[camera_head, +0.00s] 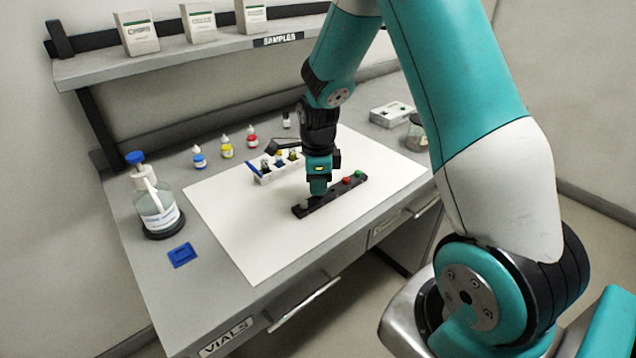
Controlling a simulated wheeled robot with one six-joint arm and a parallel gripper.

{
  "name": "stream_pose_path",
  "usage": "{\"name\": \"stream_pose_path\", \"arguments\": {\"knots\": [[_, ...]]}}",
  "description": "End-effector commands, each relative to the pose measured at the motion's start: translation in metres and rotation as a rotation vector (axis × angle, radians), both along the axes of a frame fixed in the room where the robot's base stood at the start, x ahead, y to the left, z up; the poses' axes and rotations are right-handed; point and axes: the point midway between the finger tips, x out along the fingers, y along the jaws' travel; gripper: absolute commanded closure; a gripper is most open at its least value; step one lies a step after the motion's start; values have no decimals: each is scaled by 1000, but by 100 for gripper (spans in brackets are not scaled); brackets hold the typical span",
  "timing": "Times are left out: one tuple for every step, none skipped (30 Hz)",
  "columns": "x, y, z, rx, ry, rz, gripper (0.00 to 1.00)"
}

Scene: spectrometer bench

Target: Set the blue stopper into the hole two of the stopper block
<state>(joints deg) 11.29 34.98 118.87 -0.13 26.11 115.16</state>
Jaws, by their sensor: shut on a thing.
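The stopper block (339,197) is a long black bar lying on the white sheet, running diagonally. A red stopper (346,181) and a green stopper (358,174) sit toward its right end, and a grey round spot shows near its left end. My gripper (318,192) points down over the left-middle part of the block. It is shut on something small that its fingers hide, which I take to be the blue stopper. I cannot tell whether that piece touches the block. The holes under the gripper are hidden.
A white rack (266,179) with small vials stands just behind the gripper. Dropper bottles (227,147) line the back left. A wash bottle (157,204) and a blue piece (182,255) are at left. A white box (392,114) and a jar (417,133) are at right. The sheet's front is clear.

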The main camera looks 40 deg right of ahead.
Motion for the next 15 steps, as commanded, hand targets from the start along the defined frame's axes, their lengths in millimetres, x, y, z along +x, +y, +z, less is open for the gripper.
{"name": "stream_pose_path", "arguments": {"knots": [[0, 0, -1, 0, 0, 0, 100], [0, 0, -2, 0, 0, 0, 100], [0, 0, -3, 0, 0, 0, 100], [0, 0, -4, 0, 0, 0, 100], [0, 0, -5, 0, 0, 0, 100], [0, 0, -7, 1, 1, 0, 100], [0, 0, -8, 1, 1, 0, 100], [0, 0, -8, 1, 1, 0, 100], [0, 0, -10, 1, 1, 0, 100], [0, 0, -10, 1, 1, 0, 100], [0, 0, -11, 1, 1, 0, 100], [0, 0, -13, 1, 1, 0, 100], [0, 0, -14, 0, 0, 0, 100], [0, 0, -15, 0, 0, 0, 100], [0, 0, -16, 0, 0, 0, 100]]}}
